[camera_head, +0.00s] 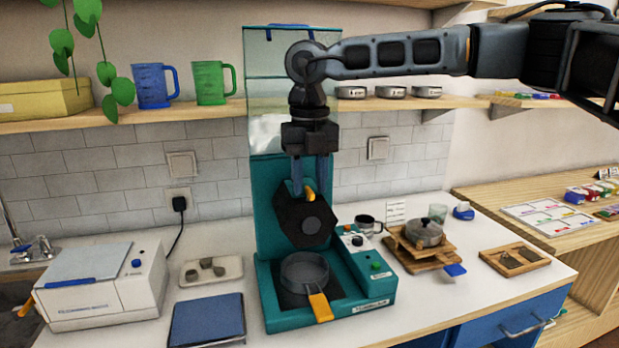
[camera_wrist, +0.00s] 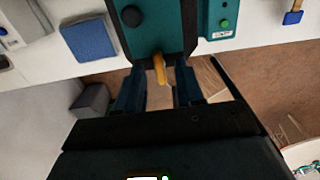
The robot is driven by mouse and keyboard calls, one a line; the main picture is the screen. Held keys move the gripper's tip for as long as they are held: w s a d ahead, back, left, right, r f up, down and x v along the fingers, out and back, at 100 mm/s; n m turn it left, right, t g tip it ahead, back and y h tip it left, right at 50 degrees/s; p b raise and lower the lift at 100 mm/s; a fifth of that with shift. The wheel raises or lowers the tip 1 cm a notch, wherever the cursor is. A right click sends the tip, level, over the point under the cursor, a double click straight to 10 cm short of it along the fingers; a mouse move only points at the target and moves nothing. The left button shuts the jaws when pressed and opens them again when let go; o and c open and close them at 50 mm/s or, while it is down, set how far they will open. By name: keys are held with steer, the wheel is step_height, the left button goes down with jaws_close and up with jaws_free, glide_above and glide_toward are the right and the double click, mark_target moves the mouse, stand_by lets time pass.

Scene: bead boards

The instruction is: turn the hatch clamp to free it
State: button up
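The hatch clamp is a small orange-yellow lever (camera_head: 309,194) at the top of a dark angular plate (camera_head: 290,219) on the teal machine (camera_head: 265,200). It also shows in the wrist view (camera_wrist: 160,72). My gripper (camera_head: 311,192) points down at the clamp from above. In the wrist view my gripper (camera_wrist: 159,85) has its two dark blue fingers apart, one on each side of the clamp, with gaps showing between. The dark plate stands upright above a round metal pan (camera_head: 304,273) with an orange handle in the machine's base.
A white box-shaped device (camera_head: 100,300), a blue pad (camera_head: 207,319) and a tray of small pieces (camera_head: 212,282) are at the left. A pot (camera_head: 425,233) on wooden boards is at the right. A shelf (camera_head: 140,117) with mugs runs behind.

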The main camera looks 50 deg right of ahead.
steer(key=shift+f, duration=0.3)
jaws_close()
stand_by(0.3)
